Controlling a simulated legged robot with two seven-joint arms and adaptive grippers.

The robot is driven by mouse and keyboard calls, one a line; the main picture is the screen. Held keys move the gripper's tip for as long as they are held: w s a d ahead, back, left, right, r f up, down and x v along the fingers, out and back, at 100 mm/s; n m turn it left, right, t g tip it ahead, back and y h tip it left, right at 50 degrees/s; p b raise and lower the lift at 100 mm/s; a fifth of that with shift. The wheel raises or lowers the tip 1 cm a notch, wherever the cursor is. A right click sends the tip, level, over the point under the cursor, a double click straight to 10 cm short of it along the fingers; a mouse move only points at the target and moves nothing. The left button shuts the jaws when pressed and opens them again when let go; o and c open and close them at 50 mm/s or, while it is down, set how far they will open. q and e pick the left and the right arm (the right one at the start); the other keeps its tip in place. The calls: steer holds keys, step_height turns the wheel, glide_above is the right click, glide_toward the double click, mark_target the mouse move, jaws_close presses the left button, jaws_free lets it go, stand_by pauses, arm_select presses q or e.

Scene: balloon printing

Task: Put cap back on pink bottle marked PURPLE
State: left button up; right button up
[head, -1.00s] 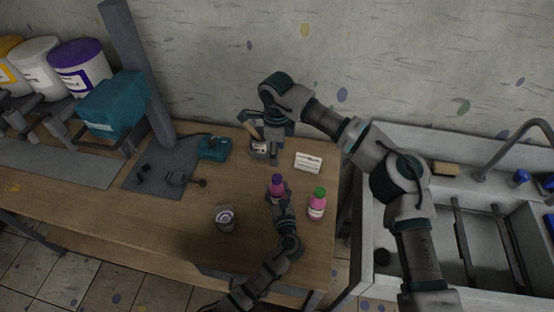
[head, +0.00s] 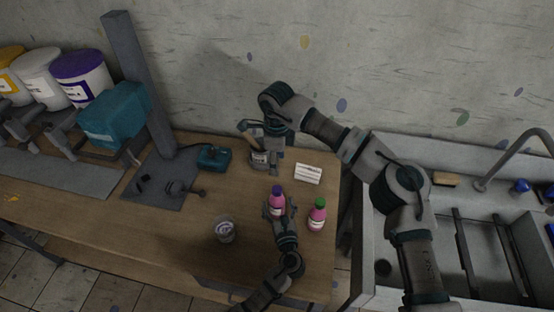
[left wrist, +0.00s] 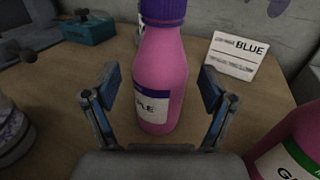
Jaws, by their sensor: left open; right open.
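The pink bottle (head: 276,204) marked with a purple label stands upright on the table, with its purple cap (head: 277,189) on top. In the left wrist view the bottle (left wrist: 163,70) is close and central; its label partly reads "LE". The purple cap (left wrist: 163,9) sits on its neck, its top cut off by the frame. My left gripper (left wrist: 158,88) is open, one finger on each side of the bottle, with visible gaps. My right gripper (head: 268,145) is open by a jar (head: 259,161) at the back of the table; its fingertips are partly hard to make out.
A second pink bottle with a green cap (head: 317,215) stands close right of my left gripper. A white card (head: 308,174) reading "BLUE" stands behind. A jar (head: 226,230) stands to the left, a teal box (head: 214,157) farther back. The sink (head: 500,240) is at right.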

arm_select(q)
steer(key=v, duration=1)
steer(key=shift+s, duration=0.1)
